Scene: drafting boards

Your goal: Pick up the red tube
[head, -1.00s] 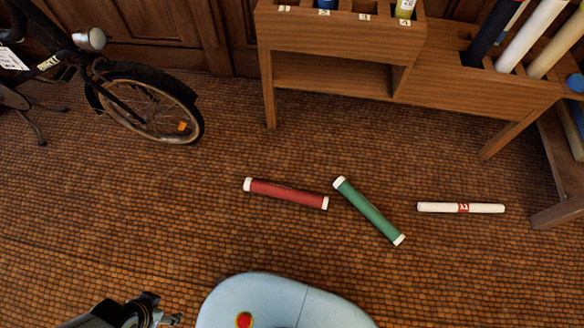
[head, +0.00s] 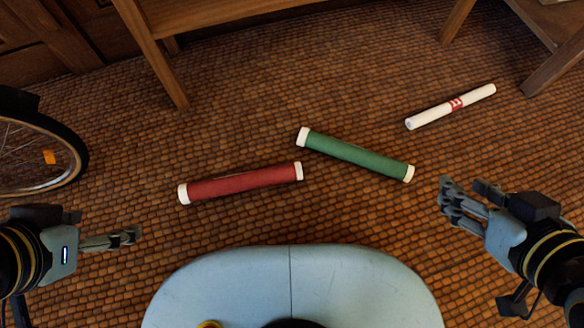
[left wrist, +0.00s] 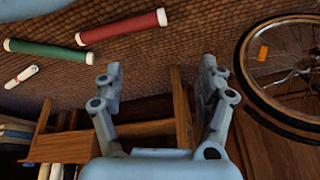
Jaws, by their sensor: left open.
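The red tube (head: 240,183) with white end caps lies on the floor, left of centre in the head view. It also shows at the top of the left wrist view (left wrist: 122,27). My left gripper (head: 130,237) is to the left of the tube and apart from it. In the left wrist view its two fingers (left wrist: 158,80) are spread with nothing between them. My right gripper (head: 448,200) is on the right, apart from the red tube, with its fingers separated and nothing seen between them.
A green tube (head: 355,155) lies right of the red one, and a white tube with a red mark (head: 425,117) lies further right. A bicycle wheel (head: 75,150) is at the left. Wooden furniture legs (head: 160,60) stand at the back. Floor around the red tube is clear.

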